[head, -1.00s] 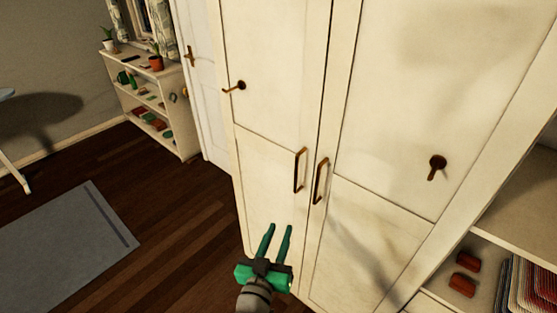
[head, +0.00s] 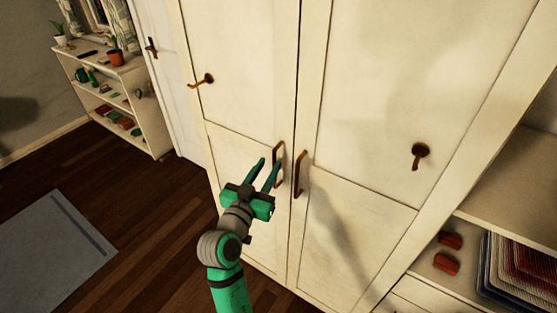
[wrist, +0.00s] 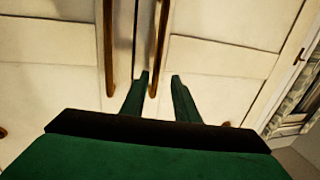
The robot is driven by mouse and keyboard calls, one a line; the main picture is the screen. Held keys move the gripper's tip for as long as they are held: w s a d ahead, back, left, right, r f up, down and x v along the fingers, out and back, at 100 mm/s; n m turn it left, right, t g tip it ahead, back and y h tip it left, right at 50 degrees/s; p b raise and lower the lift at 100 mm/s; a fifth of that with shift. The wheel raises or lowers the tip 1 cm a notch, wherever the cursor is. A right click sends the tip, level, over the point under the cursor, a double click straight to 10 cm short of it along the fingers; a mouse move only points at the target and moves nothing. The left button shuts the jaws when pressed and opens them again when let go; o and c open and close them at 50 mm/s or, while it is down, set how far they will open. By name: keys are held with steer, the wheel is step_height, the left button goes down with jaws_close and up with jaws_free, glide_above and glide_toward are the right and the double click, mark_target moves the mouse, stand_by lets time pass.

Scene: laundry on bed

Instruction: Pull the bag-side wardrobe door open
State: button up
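The white wardrobe has two doors meeting at a seam. The left door (head: 240,60) carries a bronze bar handle (head: 281,150), and the right door (head: 400,70) carries a matching handle (head: 299,175). No bag is in view, so I cannot tell which door is the bag side. Both doors look closed. My green gripper (head: 270,163) is open, its fingertips close to the left door's handle. In the wrist view, that handle (wrist: 160,40) runs down between the fingers (wrist: 160,76); contact is unclear. The other handle (wrist: 109,45) lies outside them.
Hooks sit on the left door (head: 206,80) and right door (head: 420,152). Open shelves at right hold folded textiles (head: 520,270) and red items (head: 447,262). A low shelf (head: 150,120) with plants stands far left. The wood floor (head: 150,220) is clear beside a grey rug (head: 50,250).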

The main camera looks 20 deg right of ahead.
mark_target(274, 163)
steer(key=shift+s+d+x, duration=0.1)
steer(key=shift+d+x, duration=0.05)
steer(key=shift+x, duration=0.8)
steer(key=shift+s+d+x, duration=0.15)
steer(key=shift+x, duration=0.8)
